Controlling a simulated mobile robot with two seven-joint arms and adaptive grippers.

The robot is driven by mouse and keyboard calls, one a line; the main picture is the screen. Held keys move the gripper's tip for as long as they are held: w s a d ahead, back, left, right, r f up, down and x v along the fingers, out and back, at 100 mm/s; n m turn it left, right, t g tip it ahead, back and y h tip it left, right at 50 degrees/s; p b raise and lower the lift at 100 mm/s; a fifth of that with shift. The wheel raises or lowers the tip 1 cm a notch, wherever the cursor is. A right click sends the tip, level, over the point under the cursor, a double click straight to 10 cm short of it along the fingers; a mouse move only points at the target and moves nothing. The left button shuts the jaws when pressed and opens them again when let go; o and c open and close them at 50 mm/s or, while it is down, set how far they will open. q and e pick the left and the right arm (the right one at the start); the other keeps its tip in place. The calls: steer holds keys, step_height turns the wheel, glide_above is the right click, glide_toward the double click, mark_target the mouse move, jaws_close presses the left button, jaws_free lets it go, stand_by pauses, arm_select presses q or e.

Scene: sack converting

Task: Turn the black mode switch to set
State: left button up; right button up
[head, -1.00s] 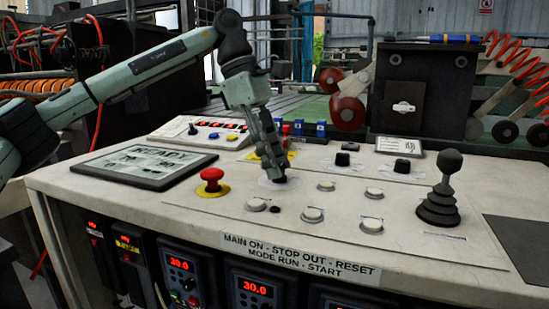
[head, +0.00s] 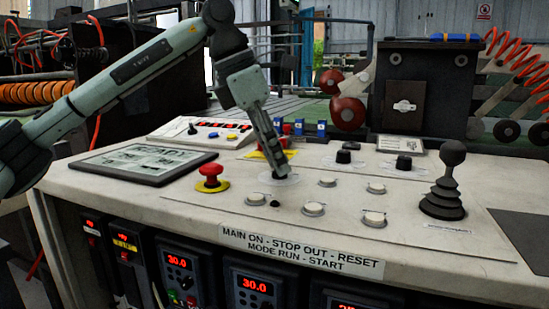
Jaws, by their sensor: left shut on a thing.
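My left gripper (head: 279,170) points down at the white control panel (head: 225,205), its fingers shut on the black mode switch (head: 277,177). Only a small dark part of the switch shows at the fingertips, on a pale round plate. The fingers hide the rest, so I cannot read which setting it points to. My right gripper is not in view.
A red emergency stop button (head: 210,177) stands left of the gripper. Several white buttons and two black knobs (head: 343,156) lie to its right. A black joystick (head: 445,185) rises at the right.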

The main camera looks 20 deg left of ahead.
arm_select(q)
steer(key=shift+n, duration=0.6)
steer(key=o, duration=1.2)
steer(key=shift+c, duration=0.2)
steer(key=v, duration=1.2)
steer(key=shift+s+d, duration=0.25)
steer(key=shift+d, duration=0.05)
steer(key=shift+y, duration=0.3)
